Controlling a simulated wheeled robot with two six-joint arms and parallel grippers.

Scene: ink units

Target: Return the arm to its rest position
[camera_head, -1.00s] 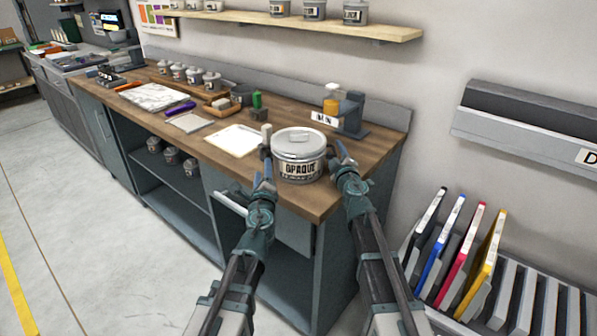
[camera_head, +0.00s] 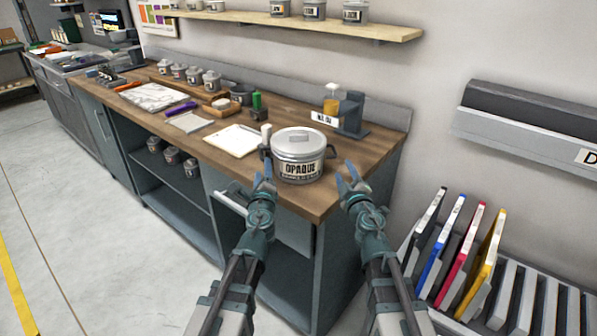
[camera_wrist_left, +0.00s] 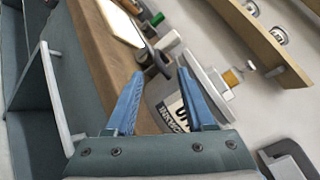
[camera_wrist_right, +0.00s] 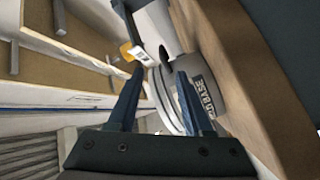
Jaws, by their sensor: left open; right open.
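A large grey lidded pot labelled OPAQUE (camera_head: 299,158) stands upright on the wooden worktop near its right front corner, with dark side handles. My left gripper (camera_head: 264,181) is open and empty, in front of the pot's left side. In the left wrist view the left fingers (camera_wrist_left: 160,95) are apart, with the pot (camera_wrist_left: 178,108) beyond them. My right gripper (camera_head: 351,179) is open and empty, just right of the pot. In the right wrist view its fingers (camera_wrist_right: 158,98) are apart, and the pot (camera_wrist_right: 205,92) is beyond them.
The wooden worktop (camera_head: 225,160) holds a white sheet (camera_head: 235,140), a green bottle (camera_head: 257,101), small pots and a grey device (camera_head: 351,112). A shelf (camera_head: 300,24) runs above. A rack with coloured panels (camera_head: 470,250) stands at right. Floor (camera_head: 90,240) at left is clear.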

